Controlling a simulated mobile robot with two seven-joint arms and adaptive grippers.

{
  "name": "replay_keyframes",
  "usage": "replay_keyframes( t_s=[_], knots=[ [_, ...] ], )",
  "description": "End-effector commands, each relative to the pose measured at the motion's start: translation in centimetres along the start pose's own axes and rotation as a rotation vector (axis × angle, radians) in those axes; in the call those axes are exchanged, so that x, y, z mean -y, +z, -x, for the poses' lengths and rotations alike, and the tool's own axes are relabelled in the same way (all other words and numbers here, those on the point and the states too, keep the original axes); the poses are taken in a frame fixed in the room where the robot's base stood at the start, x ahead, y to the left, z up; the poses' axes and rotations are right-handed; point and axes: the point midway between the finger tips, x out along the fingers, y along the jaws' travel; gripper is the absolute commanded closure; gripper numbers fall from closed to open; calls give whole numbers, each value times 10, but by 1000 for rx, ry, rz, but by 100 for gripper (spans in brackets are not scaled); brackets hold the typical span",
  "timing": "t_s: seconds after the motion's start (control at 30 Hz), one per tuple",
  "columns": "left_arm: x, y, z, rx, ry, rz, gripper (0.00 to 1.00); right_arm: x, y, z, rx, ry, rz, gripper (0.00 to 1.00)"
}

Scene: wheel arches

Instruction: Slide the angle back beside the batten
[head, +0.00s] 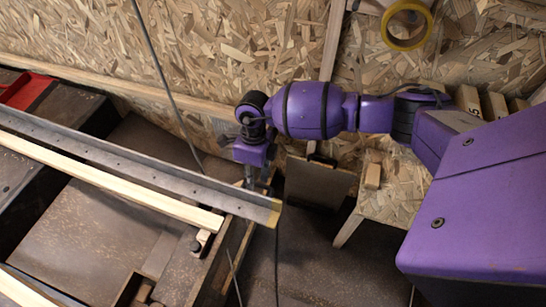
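The angle (120,158) is a long grey metal bar with small holes. It runs from the left edge down to a yellow-marked end near the middle of the head view. The batten (110,183), a pale wooden strip, lies beside it on the near side, roughly parallel. The angle's yellow end reaches further right than the batten's end. My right gripper (250,180) points down at the far side of the angle, close to its yellow end. Its fingertips are partly hidden by the angle, so its grip and any contact are unclear. My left gripper is out of view.
A red object (25,90) lies at the far left. A chipboard wall (200,45) stands behind, with a hanging cable (160,70) and a yellow ring (407,25) at the top. A small chipboard stand (385,200) is right of the gripper. Dark floor shows at the bottom middle.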

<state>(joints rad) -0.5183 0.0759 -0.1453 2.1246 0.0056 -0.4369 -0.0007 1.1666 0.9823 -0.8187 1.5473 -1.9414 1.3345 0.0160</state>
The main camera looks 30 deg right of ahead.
Motion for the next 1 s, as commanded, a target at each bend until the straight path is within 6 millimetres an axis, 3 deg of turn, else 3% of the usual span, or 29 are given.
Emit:
replay_keyframes(
  t_s=[0.37, 0.8, 1.0],
  knots=[
    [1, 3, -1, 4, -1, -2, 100, 0, 3, 8, 4, -1, 3, 72],
    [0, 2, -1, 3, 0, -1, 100, 1, 2, 93, 5, -4, 2, 72],
    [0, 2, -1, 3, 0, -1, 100, 0, 2, 117, 3, -3, 1, 72]
  ],
)
